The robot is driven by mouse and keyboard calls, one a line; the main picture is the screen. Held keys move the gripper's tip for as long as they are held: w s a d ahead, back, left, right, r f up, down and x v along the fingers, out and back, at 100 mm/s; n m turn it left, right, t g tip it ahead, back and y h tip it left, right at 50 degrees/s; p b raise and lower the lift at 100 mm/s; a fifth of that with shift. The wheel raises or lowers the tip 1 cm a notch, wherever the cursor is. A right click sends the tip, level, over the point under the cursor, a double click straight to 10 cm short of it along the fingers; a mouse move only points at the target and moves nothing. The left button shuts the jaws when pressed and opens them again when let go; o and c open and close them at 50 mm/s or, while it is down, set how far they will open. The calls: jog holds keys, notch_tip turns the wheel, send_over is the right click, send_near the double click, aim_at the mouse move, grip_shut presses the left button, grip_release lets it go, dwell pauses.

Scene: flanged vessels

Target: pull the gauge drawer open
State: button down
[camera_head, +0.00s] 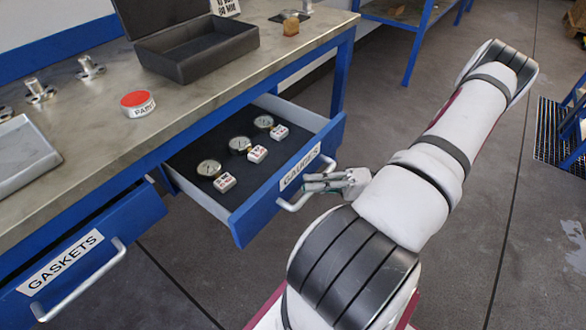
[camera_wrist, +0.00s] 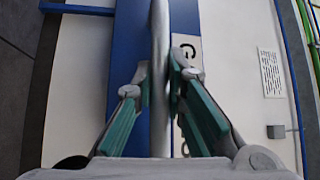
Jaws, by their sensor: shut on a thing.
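The blue gauge drawer (camera_head: 240,218) stands pulled out from under the bench, its front labelled GAUGES (camera_head: 299,170). Inside it lie several round dial gauges, one of them at the near left (camera_head: 209,168), with small white tags beside them. My gripper (camera_head: 308,183) is at the drawer's metal bar handle (camera_head: 290,204) and shut on it. In the wrist view the handle (camera_wrist: 159,50) runs upright between my gripper's fingers (camera_wrist: 158,85), with the blue drawer front (camera_wrist: 128,60) behind. Part of the handle is hidden by the fingers.
The GASKETS drawer (camera_head: 90,262) with its own bar handle sits to the left, also somewhat out. The floor (camera_head: 400,110) beyond my arm is clear.

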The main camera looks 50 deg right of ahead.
jog(key=shift+s+d+f+p, duration=0.1)
jog(key=shift+s+p, duration=0.2)
jog(key=shift+s, duration=2.15)
jog(key=c, duration=1.6)
grip_release()
jog(key=v, duration=1.2)
jog(key=shift+w, duration=0.1)
